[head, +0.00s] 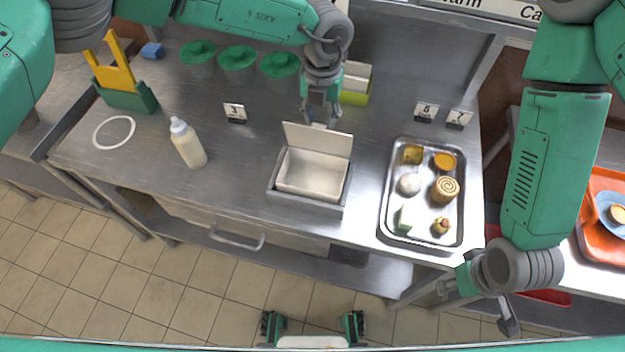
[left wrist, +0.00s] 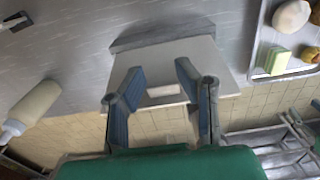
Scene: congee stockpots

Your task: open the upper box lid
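A pale open box (head: 312,172) sits in a grey frame at the middle of the counter's front part. Its lid (head: 318,139) stands raised, tilted back along the far edge. My left gripper (head: 320,116) is just behind the lid's top edge in the head view. In the left wrist view, the fingers of my left gripper (left wrist: 160,72) are spread, with the pale lid (left wrist: 207,58) beyond and between them. Nothing is seen held; contact with the lid is unclear. My right gripper (head: 478,306) hangs off the counter's front right, its fingers spread and empty.
A metal tray (head: 384,205) of several foods lies right of the box. A squeeze bottle (head: 188,143) stands to the left. Green-lidded containers (head: 238,60), a green holder (head: 128,97) and a green-and-white container (head: 355,85) stand farther back. Small number cards (head: 235,113) stand on the counter.

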